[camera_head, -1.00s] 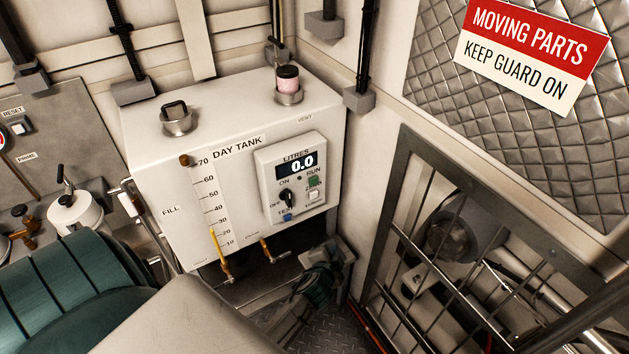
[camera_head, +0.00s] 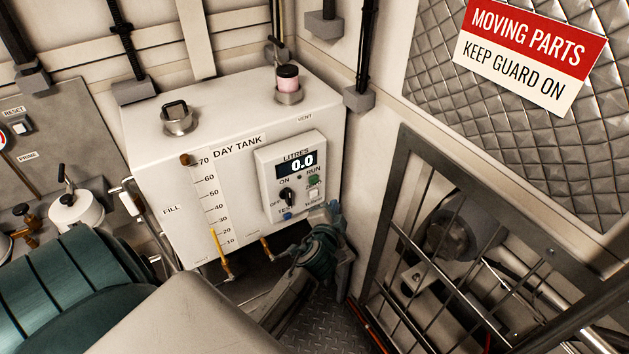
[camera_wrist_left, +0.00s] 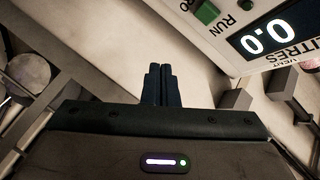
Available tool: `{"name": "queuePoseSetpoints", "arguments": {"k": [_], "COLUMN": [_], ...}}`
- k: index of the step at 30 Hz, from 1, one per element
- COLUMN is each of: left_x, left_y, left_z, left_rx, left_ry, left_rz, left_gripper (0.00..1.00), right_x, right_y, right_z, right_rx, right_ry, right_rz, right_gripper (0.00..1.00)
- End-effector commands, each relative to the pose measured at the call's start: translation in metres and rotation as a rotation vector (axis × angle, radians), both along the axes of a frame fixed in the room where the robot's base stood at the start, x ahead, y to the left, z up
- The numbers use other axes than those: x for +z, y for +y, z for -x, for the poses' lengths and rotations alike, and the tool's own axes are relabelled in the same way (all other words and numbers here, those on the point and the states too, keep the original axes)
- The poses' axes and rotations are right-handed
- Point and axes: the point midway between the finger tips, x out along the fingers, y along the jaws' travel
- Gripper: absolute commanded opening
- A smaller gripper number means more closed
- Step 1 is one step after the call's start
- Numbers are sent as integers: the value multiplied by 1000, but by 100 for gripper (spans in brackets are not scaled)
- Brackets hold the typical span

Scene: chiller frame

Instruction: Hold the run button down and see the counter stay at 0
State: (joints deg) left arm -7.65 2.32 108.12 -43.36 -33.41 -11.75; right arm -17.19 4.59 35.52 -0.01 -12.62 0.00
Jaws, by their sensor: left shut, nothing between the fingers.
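The control box (camera_head: 272,187) on the day tank (camera_head: 160,200) has a display (camera_head: 296,163) reading 0.0 under LITRES. The green run button (camera_head: 314,180) sits below the RUN label, and it also shows in the left wrist view (camera_wrist_left: 207,12). My left gripper (camera_head: 333,210) is just below and right of the box's lower right corner, apart from the green button. In the left wrist view its two fingers (camera_wrist_left: 163,84) are together with nothing between them, and the button is above and right of the tips. My right gripper is not in view.
A dark selector knob (camera_head: 287,195), a blue button (camera_head: 287,216) and a pale button (camera_head: 315,194) share the box front. Brass taps stick out below the tank. A barred guard (camera_head: 440,270) stands at the right, with machinery behind it.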

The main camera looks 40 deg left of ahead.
Motion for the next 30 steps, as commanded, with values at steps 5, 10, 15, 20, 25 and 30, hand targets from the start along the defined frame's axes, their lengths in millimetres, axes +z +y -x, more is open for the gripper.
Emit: {"name": "queuePoseSetpoints", "arguments": {"k": [5, 10, 15, 20, 25, 30], "left_x": [1, 1, 1, 0, 0, 0], "left_y": [25, 47, 61, 67, 68, 68], "left_z": [-11, -19, -25, -28, -28, -28], "left_rx": [0, 1, 0, 1, 1, 1], "left_ry": [0, 0, 0, 1, 1, 1], "left_rz": [-6, -4, -3, -1, 0, 0], "left_gripper": [0, 0, 0, 0, 0, 0], "right_x": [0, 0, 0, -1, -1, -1], "right_y": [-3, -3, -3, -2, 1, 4], "right_z": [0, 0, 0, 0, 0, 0], "right_rx": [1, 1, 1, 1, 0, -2], "right_ry": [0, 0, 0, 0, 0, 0], "right_rz": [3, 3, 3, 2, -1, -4], "right_gripper": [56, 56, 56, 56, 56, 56]}}
